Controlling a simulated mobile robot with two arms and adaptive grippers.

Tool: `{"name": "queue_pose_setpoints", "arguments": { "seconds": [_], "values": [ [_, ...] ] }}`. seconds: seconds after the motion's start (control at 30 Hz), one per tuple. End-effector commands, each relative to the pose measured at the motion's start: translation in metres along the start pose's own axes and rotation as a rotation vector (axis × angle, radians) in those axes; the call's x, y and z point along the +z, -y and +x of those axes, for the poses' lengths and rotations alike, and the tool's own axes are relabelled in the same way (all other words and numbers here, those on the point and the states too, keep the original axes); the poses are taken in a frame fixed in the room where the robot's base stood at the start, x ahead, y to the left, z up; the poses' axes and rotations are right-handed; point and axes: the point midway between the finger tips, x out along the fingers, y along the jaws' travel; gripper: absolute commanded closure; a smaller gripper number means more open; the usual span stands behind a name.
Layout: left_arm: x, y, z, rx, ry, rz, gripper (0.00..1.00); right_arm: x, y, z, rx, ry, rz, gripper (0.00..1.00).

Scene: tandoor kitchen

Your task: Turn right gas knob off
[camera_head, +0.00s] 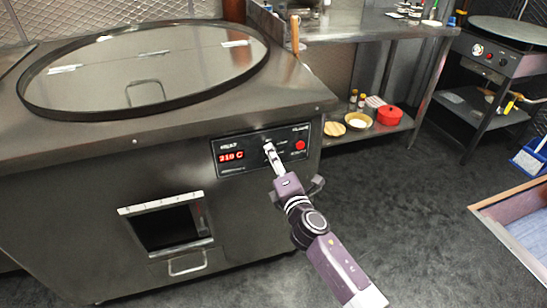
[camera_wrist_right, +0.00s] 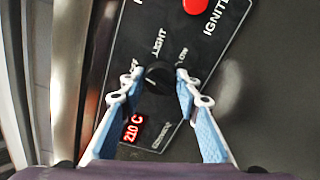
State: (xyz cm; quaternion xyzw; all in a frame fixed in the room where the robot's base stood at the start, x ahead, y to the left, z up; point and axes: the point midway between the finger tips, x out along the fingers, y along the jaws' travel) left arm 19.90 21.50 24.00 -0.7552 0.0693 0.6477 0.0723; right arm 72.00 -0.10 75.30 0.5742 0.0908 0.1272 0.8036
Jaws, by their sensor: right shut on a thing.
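A dark control panel (camera_head: 245,146) is set in the front of the steel tandoor cabinet. A round black knob (camera_wrist_right: 158,77) is on the panel in the right wrist view, with LIGHT printed above it and LOW on its right. My right gripper (camera_head: 269,148) reaches the panel and hides the knob in the head view. In the right wrist view my right gripper (camera_wrist_right: 157,82) has its fingertips on either side of the knob, shut on it. The knob's exact setting is unclear. My left gripper is not in view.
A red display (camera_head: 231,156) reads about 210 C. A red button (camera_head: 300,145) is right of my gripper on the panel, marked IGNITE in the wrist view. A hatch (camera_head: 170,226) with a handle is below left. Open grey floor (camera_head: 420,230) lies to the right.

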Motion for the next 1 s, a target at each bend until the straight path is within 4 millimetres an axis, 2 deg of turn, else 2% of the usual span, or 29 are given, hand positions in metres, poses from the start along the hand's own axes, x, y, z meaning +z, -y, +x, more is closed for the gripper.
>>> {"name": "queue_pose_setpoints", "arguments": {
  "seconds": [0.3,0.7,0.73,0.9,1.0],
  "values": [
    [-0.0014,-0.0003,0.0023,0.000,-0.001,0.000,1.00,-0.0005,0.0002,0.0000,0.000,-0.001,-0.074,0.94],
    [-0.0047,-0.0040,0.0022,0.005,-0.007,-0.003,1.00,-0.0007,0.0003,-0.0001,-0.001,-0.001,-0.078,0.94],
    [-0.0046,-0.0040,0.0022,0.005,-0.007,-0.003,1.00,-0.0007,0.0003,-0.0001,-0.001,-0.001,-0.078,0.69],
    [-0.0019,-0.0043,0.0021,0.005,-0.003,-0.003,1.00,-0.0006,0.0002,-0.0001,-0.001,-0.001,-0.077,0.52],
    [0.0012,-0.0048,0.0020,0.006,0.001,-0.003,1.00,-0.0005,0.0001,-0.0001,0.000,-0.001,-0.077,0.52]
  ]
}}
